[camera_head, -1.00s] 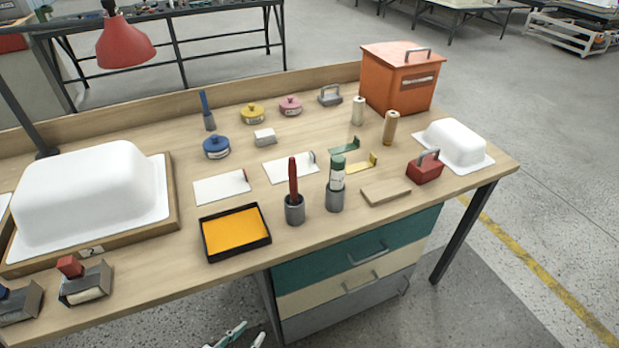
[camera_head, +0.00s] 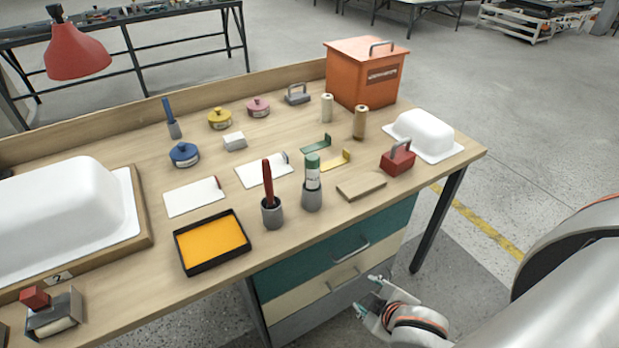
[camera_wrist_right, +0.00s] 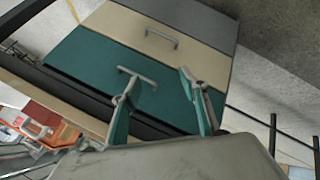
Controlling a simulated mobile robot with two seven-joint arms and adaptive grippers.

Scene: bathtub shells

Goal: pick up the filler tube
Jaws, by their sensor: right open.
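The filler tube (camera_head: 312,170), as I take it, is a white tube with a green upper end. It stands upright in a grey cup (camera_head: 311,197) near the front edge of the bench. My right gripper (camera_head: 369,296) is open and empty, low in front of the drawers, well below the bench top and apart from the tube. In the right wrist view the open fingers (camera_wrist_right: 158,90) show against the drawer fronts, and the tube cannot be made out there. My left gripper is not in view.
A red-handled tool (camera_head: 268,183) stands in a grey cup just left of the tube. A wooden block (camera_head: 361,186) and a red handled block (camera_head: 398,159) lie to its right. A black tray with orange content (camera_head: 180,262) is at the left. Drawers (camera_head: 335,262) hang below the bench top.

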